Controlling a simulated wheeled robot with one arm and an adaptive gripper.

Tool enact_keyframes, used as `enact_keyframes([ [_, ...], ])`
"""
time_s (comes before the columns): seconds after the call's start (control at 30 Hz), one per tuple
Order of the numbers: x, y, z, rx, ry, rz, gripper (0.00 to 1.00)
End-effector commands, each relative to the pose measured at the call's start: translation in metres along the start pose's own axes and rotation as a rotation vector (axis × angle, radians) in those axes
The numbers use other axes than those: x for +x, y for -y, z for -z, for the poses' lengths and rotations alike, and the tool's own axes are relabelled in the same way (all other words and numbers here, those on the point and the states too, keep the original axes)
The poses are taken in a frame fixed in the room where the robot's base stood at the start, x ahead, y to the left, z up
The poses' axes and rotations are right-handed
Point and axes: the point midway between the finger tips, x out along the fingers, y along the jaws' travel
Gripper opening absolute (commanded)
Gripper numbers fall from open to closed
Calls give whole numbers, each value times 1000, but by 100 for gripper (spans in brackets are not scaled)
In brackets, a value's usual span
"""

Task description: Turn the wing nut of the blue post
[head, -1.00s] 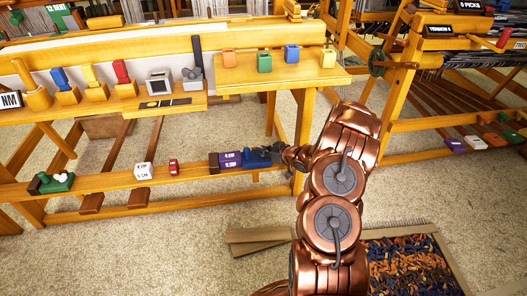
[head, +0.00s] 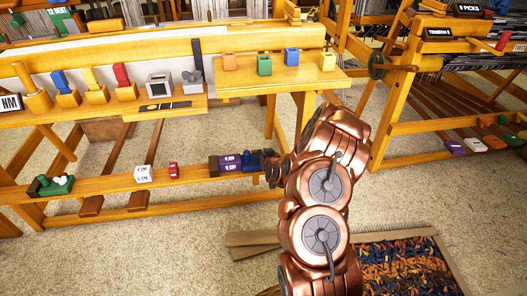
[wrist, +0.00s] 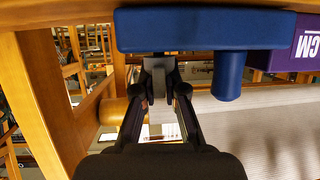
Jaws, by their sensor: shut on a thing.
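The blue post (head: 253,160) sits on the low front beam, at the right end of a purple labelled block (head: 230,162). In the wrist view the blue post (wrist: 205,30) is a wide blue bar with a round blue peg under it, beside the purple block (wrist: 275,45). My gripper (wrist: 160,75) is just below the bar, its two dark fingers closed on a small grey piece (wrist: 158,68), seemingly the wing nut. In the head view my gripper (head: 272,165) is at the post's right end. The wing nut is too small and covered to make out there.
A white block (head: 143,174) and a red block (head: 173,169) stand farther left on the same beam (head: 110,184). A wooden upright (wrist: 45,100) stands close on the left in the wrist view.

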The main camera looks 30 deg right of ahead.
Motion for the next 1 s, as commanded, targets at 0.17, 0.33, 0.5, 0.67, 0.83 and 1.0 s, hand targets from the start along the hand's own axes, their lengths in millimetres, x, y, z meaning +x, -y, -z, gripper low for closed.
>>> enact_keyframes([
  [0.17,-2,4,4,45,4,-104,0],
  [0.33,-2,4,4,85,2,-203,0],
  [0.5,0,3,5,123,-4,-298,0],
  [0.67,0,3,4,155,-4,-373,0],
  [0.83,0,1,4,182,-6,-439,0],
  [1.0,0,1,3,201,-5,-483,0],
])
